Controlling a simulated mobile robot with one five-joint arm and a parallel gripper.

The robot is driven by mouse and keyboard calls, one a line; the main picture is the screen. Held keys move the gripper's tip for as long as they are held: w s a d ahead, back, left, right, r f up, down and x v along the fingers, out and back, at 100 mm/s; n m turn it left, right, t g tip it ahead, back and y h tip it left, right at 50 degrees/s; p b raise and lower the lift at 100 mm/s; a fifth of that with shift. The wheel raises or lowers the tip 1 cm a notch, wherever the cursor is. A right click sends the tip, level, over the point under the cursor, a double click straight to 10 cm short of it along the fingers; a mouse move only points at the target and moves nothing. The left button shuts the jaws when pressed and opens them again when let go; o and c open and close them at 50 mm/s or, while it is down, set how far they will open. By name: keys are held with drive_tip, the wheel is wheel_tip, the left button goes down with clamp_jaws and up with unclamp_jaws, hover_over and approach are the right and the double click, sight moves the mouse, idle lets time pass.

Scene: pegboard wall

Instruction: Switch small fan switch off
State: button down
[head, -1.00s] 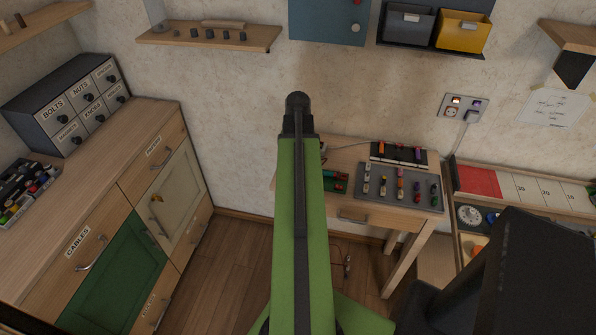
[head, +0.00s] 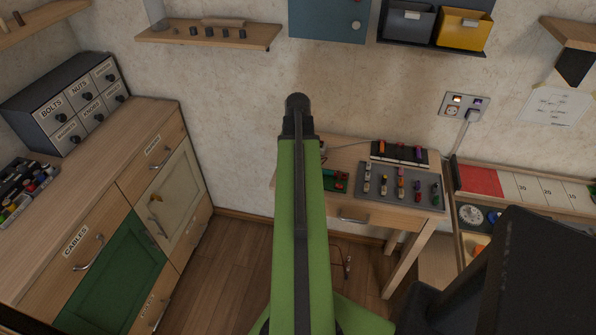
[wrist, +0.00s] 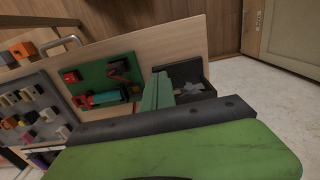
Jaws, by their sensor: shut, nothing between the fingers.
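A green board (wrist: 108,80) lies on the wooden desk in the wrist view. It carries a red block (wrist: 71,77), a small dark lever-like part with red (wrist: 118,68), and a teal cylinder (wrist: 104,99) with red ends. Beside it is a dark open box (wrist: 181,72) with a grey bladed shape (wrist: 188,87), perhaps the small fan. I cannot tell for sure which part is the fan switch or how it is set. My gripper (wrist: 158,92) is shut and empty, its fingers in front of the box and just right of the board. In the head view my arm hides it; the board (head: 335,180) shows partly.
A grey tray (head: 372,200) of several coloured parts lies right of the board on the desk. A wall socket panel (head: 481,104) is above right. A cabinet (head: 110,278) stands at the left. Floor (head: 238,262) between cabinet and desk is clear.

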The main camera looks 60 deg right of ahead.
drive_tip(key=shift+f+b, duration=0.35)
drive_tip(key=shift+f, duration=0.05)
drive_tip(key=shift+r, duration=0.1)
wheel_tip(320, 180, up, 7)
drive_tip(key=p, duration=0.7)
idle(0.3)
